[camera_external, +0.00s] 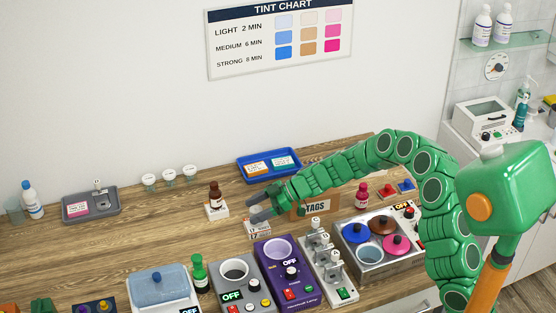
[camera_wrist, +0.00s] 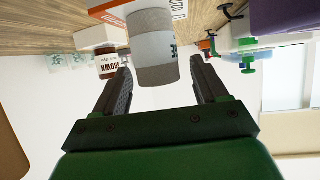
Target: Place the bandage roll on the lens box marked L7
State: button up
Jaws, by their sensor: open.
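A white and grey roll (camera_wrist: 153,48), which looks like the bandage roll, is upright between the fingers of my gripper (camera_wrist: 160,85) in the wrist view. My gripper is open, with a visible gap on each side of the roll. In the external view my gripper (camera_external: 262,206) is just above a small white box (camera_external: 257,229). Its marking is too small to read surely as L7. The roll is hard to make out there behind the fingers.
A brown bottle (camera_external: 215,195) stands on another white box (camera_external: 216,211), left of my gripper. A tags box (camera_external: 315,206) is close on the right, a blue tray (camera_external: 242,171) behind. Devices, including a purple warmer (camera_external: 290,280), crowd the front. Bare wood lies left of the brown bottle.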

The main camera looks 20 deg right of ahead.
jog(key=v, duration=1.1)
jog(key=shift+d, duration=0.4)
jog(key=shift+r, duration=0.15)
